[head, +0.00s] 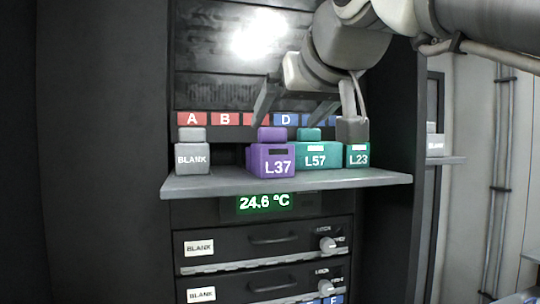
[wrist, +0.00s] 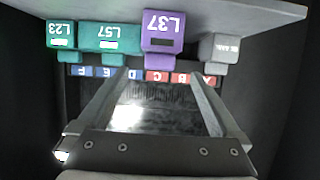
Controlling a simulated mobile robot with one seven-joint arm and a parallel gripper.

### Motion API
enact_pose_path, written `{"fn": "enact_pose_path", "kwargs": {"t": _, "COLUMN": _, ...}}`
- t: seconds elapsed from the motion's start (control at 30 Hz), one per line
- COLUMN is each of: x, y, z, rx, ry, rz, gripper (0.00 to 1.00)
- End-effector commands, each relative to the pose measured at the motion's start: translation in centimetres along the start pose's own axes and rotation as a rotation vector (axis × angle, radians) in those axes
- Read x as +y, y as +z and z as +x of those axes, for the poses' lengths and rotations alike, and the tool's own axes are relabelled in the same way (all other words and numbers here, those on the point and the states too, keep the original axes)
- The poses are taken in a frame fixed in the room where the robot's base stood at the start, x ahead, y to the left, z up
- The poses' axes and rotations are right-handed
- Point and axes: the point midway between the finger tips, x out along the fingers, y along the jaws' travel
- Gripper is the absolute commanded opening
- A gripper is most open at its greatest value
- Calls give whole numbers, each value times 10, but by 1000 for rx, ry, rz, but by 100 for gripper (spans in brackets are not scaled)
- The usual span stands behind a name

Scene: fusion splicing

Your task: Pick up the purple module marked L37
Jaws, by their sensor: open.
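The purple module marked L37 (head: 277,159) stands upright on the grey shelf (head: 290,183), with a smaller purple block on top. It also shows in the wrist view (wrist: 162,28), upside down with its label readable. My gripper (head: 292,116) is open and empty, its fingers reaching down from above right, close to the module's top in the head view. In the wrist view the two fingers (wrist: 160,76) are spread wide, with the L37 module beyond their tips and roughly between them. I see no contact with it.
Right of L37 stand the teal L57 (head: 318,157), partly behind it, and the green L23 (head: 357,157). A grey BLANK module (head: 193,159) stands to the left with a gap between. Lettered red and blue tags line the rack behind. Drawers (head: 265,242) lie below the shelf.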

Motion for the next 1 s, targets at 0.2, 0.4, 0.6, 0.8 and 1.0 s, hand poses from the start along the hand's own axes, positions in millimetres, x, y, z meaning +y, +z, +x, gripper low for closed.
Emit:
{"fn": "enact_pose_path", "kwargs": {"t": 0.2, "x": 0, "y": 0, "z": 40, "rx": -3, "ry": -1, "rz": 0, "gripper": 100}}
{"fn": "enact_pose_path", "kwargs": {"t": 0.4, "x": 0, "y": 0, "z": 53, "rx": -2, "ry": -1, "rz": 0, "gripper": 100}}
{"fn": "enact_pose_path", "kwargs": {"t": 0.6, "x": -1, "y": 0, "z": 80, "rx": -5, "ry": -1, "rz": 0, "gripper": 100}}
{"fn": "enact_pose_path", "kwargs": {"t": 0.8, "x": 0, "y": 1, "z": 102, "rx": -2, "ry": 0, "rz": 0, "gripper": 100}}
{"fn": "enact_pose_path", "kwargs": {"t": 1.0, "x": 0, "y": 1, "z": 103, "rx": 0, "ry": 0, "rz": 0, "gripper": 100}}
